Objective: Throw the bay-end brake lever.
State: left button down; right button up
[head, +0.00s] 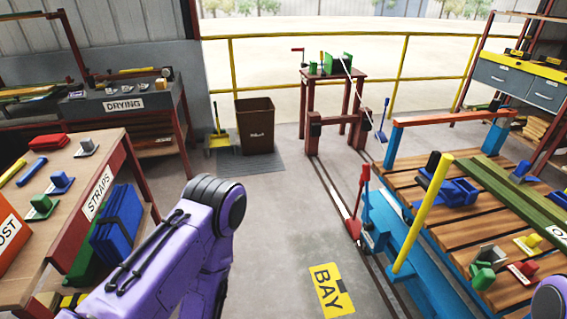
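A red lever (361,190) stands near upright on a red foot beside the floor rail, by the yellow BAY sign (331,290). I cannot tell for sure which of these is the brake lever. My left arm reaches in at the lower left and bends down, and its gripper is out of the picture. Only a bit of my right arm shows at the lower right corner.
A wooden bench (75,165) with blocks and a STRAPS label stands at the left. A brown bin (255,127) stands on a grey mat at the back. A red stand (337,95) is at the rail's far end. Floor between bench and rail is mostly clear.

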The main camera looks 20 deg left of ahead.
aim_at(367, 226)
jog(key=u, duration=0.95)
jog(key=i, duration=3.15)
jog(key=z, duration=3.3)
